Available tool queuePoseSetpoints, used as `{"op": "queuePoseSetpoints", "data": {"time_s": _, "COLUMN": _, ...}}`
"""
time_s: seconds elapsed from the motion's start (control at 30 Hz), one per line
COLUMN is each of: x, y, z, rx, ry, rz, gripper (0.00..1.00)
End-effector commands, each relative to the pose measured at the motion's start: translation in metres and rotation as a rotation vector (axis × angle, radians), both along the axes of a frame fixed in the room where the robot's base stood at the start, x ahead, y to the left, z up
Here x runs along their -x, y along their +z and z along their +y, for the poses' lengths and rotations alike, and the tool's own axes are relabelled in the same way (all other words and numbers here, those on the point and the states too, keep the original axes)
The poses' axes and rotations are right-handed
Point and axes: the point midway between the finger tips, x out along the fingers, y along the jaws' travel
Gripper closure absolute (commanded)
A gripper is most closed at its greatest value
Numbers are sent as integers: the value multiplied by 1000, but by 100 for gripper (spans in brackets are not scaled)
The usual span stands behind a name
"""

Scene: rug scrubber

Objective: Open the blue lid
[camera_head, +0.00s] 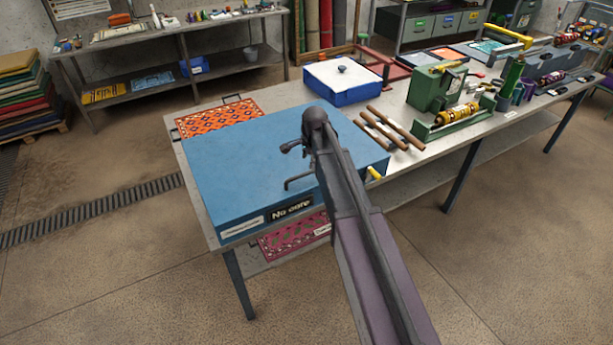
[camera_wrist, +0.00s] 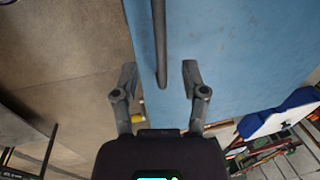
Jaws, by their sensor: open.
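The blue lid (camera_head: 250,150) is the flat top of a large blue box on the near end of the workbench, and it looks shut. A dark bar handle (camera_head: 298,183) stands at its front edge; its right part is hidden behind my arm. In the wrist view the lid (camera_wrist: 240,60) fills the right side and the handle (camera_wrist: 160,40) runs down from the top. My gripper (camera_wrist: 160,72) is open, with one finger on each side of the handle's end. I cannot tell how far the fingertips are above the lid.
A blue box with a white top (camera_head: 342,80) stands behind the lid. Brown rods (camera_head: 395,128) lie right of it, and a green machine (camera_head: 436,88) stands farther right. An orange patterned mat (camera_head: 217,118) lies at the back left.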

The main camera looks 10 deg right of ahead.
Motion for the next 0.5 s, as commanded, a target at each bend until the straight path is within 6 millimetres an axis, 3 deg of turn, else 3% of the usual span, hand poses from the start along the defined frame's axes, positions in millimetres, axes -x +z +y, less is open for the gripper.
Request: {"op": "queuePoseSetpoints", "data": {"time_s": 0.5, "x": -8, "y": -43, "z": 3, "rx": 0, "ry": 0, "rz": 0, "gripper": 43}}
